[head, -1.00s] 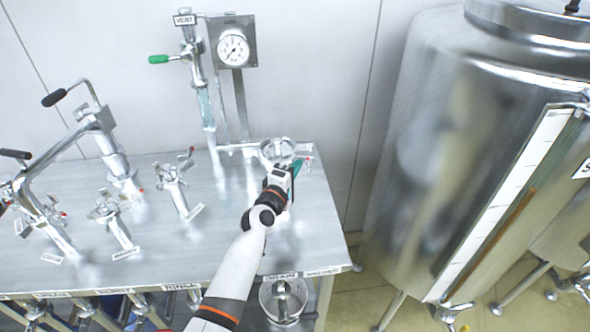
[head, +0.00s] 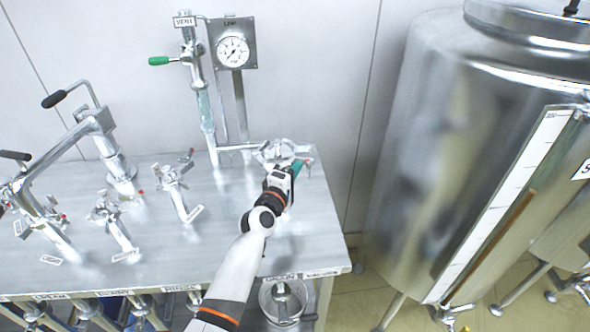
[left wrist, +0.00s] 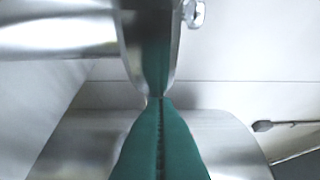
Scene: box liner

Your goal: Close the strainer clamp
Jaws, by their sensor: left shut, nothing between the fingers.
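The strainer clamp (head: 278,149) is a shiny metal ring fitting at the back right of the steel table. A small reddish tip shows at its right side in the head view. My left gripper (head: 297,165) is shut and empty, right against the clamp's near side, and hides part of it. In the left wrist view the green fingertips (left wrist: 160,110) are pressed together and reach up to a curved metal piece of the clamp (left wrist: 150,40). A bolt or nut (left wrist: 194,14) shows at the upper right. I cannot tell whether the fingertips touch the metal. My right gripper is not in view.
A pressure gauge (head: 233,52) and a green-handled vent valve (head: 162,60) stand behind on the left. Several valve stubs stand on the table (head: 220,235). A bucket (head: 282,302) hangs by the front edge. A large steel tank (head: 420,160) stands on the right.

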